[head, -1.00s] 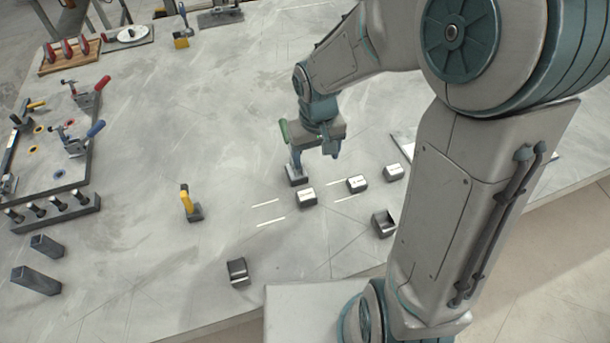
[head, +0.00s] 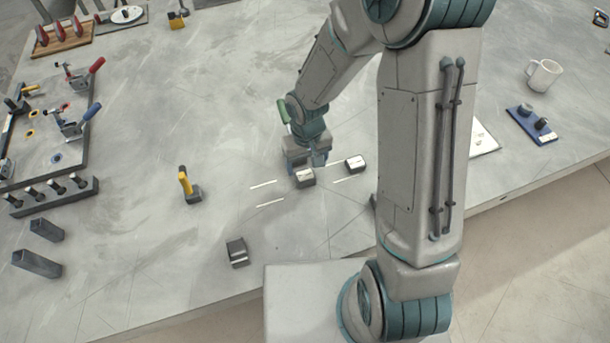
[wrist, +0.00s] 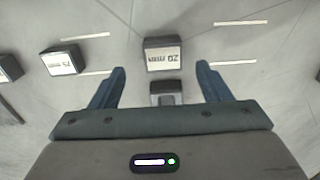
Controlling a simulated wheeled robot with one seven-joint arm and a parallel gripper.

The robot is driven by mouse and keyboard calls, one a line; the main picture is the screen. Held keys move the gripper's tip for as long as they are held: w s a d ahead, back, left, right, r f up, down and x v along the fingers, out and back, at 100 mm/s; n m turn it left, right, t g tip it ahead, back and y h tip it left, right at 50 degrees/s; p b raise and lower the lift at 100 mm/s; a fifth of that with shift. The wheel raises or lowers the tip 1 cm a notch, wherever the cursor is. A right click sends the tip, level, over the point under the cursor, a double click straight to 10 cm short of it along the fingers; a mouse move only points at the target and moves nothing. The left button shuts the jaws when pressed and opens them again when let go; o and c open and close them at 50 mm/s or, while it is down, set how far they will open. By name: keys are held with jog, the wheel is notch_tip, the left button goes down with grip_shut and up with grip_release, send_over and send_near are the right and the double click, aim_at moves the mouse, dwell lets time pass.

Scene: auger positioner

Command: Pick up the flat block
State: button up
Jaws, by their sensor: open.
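A small dark block (wrist: 166,88) with a grey top lies between my gripper's fingers in the wrist view, apart from both. It looks like the flat block, though its height is hard to judge. My gripper (wrist: 160,70) is open and empty, pointing down over the table. In the head view my gripper (head: 306,160) is low, just behind a dark block with a white label (head: 305,178). That labelled block also shows in the wrist view (wrist: 163,55), just beyond the small block. In the head view the small block is hidden by my gripper and the labelled block.
Another labelled block (head: 355,164) stands to the right, near white table lines. A yellow-handled tool (head: 186,184) and a dark notched block (head: 237,252) stand to the left and front. A clamp fixture (head: 60,130) fills the far left. The table between is clear.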

aim_at(305, 175)
jog(key=shift+a+f, duration=0.2)
jog(key=shift+f, duration=1.9)
jog(key=c, duration=1.3)
jog(key=shift+r, duration=0.1)
